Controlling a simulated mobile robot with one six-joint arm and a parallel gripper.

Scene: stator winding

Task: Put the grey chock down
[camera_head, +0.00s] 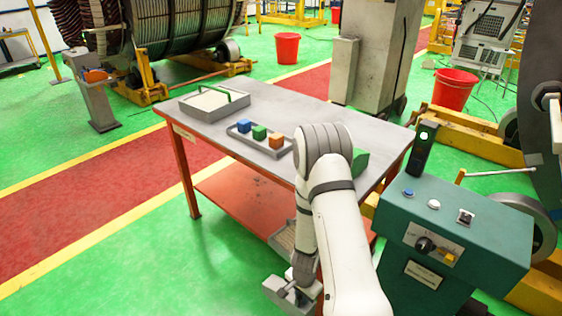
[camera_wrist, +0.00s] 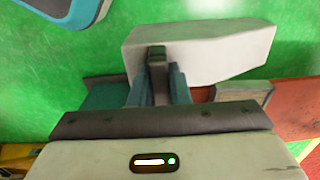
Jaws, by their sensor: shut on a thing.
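The grey chock (camera_wrist: 225,50) is a pale block with angled ends, seen in the wrist view just beyond my fingers. My gripper (camera_wrist: 158,72) is shut on it, with the fingers hiding part of its near side. Green floor shows behind the chock, and I see nothing touching it from below. In the head view my gripper (camera_head: 290,288) hangs low, in front of the table's near side. The chock is hard to tell from the gripper there.
A grey table (camera_head: 235,140) with red legs holds a tray (camera_head: 213,106) and a small rack with blue, green and orange blocks (camera_head: 260,132). A red lower shelf (camera_head: 245,195) lies beneath. A teal control console (camera_head: 455,225) stands right.

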